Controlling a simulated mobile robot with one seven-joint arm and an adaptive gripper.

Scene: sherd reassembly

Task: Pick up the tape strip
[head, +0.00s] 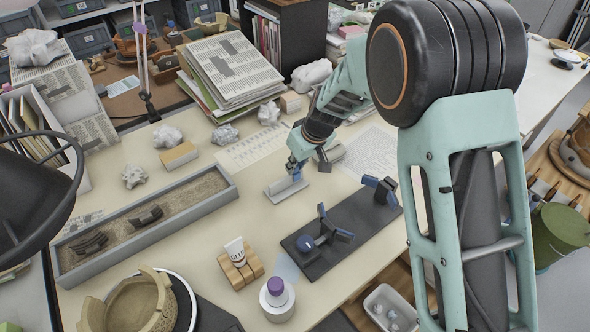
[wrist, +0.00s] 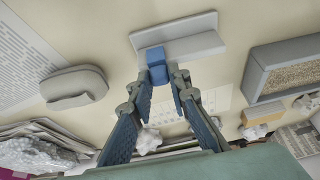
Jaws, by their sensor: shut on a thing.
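The tape strip is a small blue piece (wrist: 157,64) between my fingertips, over the edge of a pale grey flat stand (wrist: 197,46). In the head view the stand (head: 281,188) lies on the table with my gripper (head: 295,170) right above it. In the wrist view my gripper (wrist: 164,80) has its two fingers converging on the blue piece. It is shut on the strip, which still looks to be at the stand; I cannot tell whether they touch.
A dark rack with blue clamps (head: 340,235) lies to the front right. A sand tray (head: 225,196) with dark sherds stands to the left. A glue tube (head: 235,250) in a wooden holder and a purple-capped bottle (head: 277,297) stand in front. Crumpled paper lies behind.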

